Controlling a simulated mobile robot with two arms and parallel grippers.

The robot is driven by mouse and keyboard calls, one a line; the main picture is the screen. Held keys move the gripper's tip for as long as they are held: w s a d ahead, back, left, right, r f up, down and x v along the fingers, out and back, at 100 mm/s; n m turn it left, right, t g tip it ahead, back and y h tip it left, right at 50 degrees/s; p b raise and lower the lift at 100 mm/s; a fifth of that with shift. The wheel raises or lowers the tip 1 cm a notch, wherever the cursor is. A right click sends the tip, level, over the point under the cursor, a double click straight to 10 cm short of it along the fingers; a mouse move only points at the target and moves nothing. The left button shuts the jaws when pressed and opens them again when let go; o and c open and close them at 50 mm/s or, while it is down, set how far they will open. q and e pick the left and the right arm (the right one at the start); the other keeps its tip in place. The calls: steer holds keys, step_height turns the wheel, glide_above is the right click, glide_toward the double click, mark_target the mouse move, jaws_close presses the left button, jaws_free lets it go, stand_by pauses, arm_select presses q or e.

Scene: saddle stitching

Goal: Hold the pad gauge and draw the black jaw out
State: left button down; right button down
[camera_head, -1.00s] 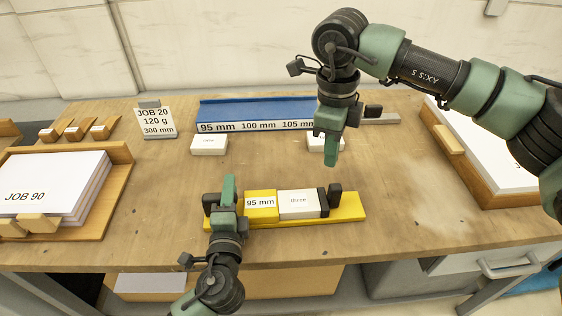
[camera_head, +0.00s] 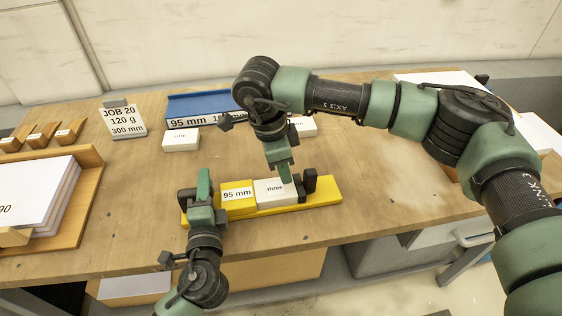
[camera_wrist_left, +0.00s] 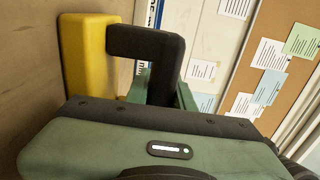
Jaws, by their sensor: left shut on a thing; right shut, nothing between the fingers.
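The black jaw (camera_head: 310,181) stands at the pad's right end. My left gripper (camera_head: 203,187) is shut on the black handle (camera_head: 184,198) at the gauge's left end; this handle (camera_wrist_left: 150,42) also shows in the left wrist view beside the yellow base (camera_wrist_left: 88,60). My right gripper (camera_head: 286,178) is shut and empty, pointing down by the pad's right end, just left of the black jaw. Whether it touches either is unclear.
Behind are a blue rack (camera_head: 190,103) with size labels, two small white pads (camera_head: 180,140) and a JOB 20 sign (camera_head: 123,118). A wooden tray with paper stacks (camera_head: 45,195) stands left. The bench right of the gauge is clear.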

mark_target(316, 170)
arm_select(q)
steer(key=shift+a+f, duration=0.1)
arm_select(e)
steer(key=shift+w+d, duration=0.25)
steer(key=shift+d, duration=1.65)
steer(key=shift+w+d, duration=0.2)
steer(key=shift+d, duration=1.65)
arm_select(q)
steer(key=shift+a, duration=0.2)
arm_select(e)
steer(key=shift+d+f, duration=0.1)
steer(key=shift+d, duration=0.35)
stand_by(0.5)
arm_select(q)
steer(key=shift+w+d, duration=0.1)
arm_select(e)
steer(key=shift+a+r, duration=0.4)
steer(key=shift+a, duration=0.35)
arm_select(q)
steer(key=shift+d, duration=0.15)
arm_select(e)
steer(key=shift+s+a+r, duration=0.1)
steer(key=shift+a+r, duration=0.25)
steer(key=shift+a, duration=0.45)
steer(key=shift+s+a+r, duration=0.1)
steer(key=shift+a+r, duration=0.2)
steer(key=shift+a, duration=0.45)
arm_select(q)
steer(key=c, duration=1.1)
jaws_free()
